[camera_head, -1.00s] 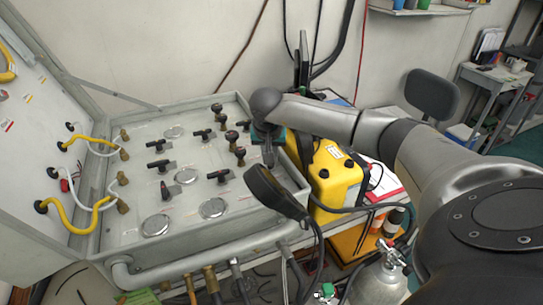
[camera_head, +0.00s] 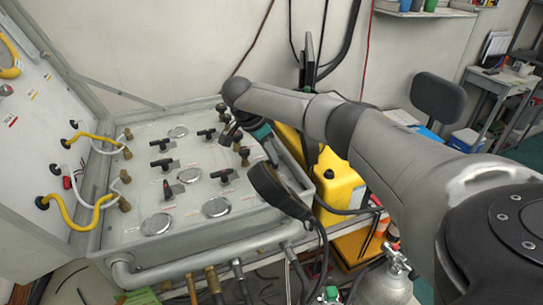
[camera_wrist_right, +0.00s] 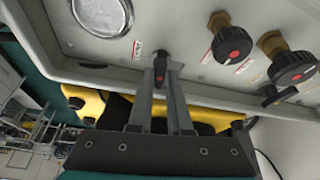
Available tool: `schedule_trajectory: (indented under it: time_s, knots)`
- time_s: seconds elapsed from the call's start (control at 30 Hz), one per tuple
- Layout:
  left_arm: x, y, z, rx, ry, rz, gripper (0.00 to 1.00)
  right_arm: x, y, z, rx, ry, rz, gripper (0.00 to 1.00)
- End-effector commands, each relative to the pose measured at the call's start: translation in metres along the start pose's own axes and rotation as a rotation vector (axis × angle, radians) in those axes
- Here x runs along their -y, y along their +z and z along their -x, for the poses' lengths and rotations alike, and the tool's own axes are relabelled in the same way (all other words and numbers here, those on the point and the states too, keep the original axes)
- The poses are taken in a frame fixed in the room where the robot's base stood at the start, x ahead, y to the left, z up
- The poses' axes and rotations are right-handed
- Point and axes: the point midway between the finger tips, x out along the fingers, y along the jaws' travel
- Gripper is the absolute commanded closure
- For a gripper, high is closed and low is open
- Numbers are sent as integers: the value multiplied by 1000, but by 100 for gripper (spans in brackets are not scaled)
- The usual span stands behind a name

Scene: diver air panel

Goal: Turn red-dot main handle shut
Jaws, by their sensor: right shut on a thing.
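The red-dot main handle (camera_wrist_right: 161,62) shows in the right wrist view as a small dark lever with a red mark, standing on the grey panel (camera_wrist_right: 190,15). My right gripper (camera_wrist_right: 161,78) has its two fingers on either side of the lever and is shut on it near the fingertips. In the head view my right gripper (camera_head: 234,130) reaches down over the right part of the panel. There the fingers and the gripped handle are largely hidden by my gripper and wrist. My left gripper is not in view.
Two brass-stemmed black knobs with red dots, one nearer (camera_wrist_right: 232,42) and one farther right (camera_wrist_right: 290,68), stand beside my fingers. A round gauge (camera_wrist_right: 100,14) is on the left. Several other black handles and gauges cover the panel. A yellow case (camera_head: 338,187) stands right of it.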

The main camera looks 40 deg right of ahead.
Motion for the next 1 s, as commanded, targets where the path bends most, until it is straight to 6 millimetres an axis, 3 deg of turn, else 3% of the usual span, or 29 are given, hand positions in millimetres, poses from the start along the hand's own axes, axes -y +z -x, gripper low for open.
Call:
schedule_trajectory:
  time_s: [0.4, 0.93, 0.97, 1.0]
  knots:
    - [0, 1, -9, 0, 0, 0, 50, 3, 0, 0, 0, 65, -165, 100]
    - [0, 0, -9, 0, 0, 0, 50, 3, -1, 0, 1, 72, -183, 100]
    - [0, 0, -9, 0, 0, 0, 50, 3, -1, 0, 1, 72, -183, 81]
    - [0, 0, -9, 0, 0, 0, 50, 3, -1, 0, 1, 73, -183, 76]
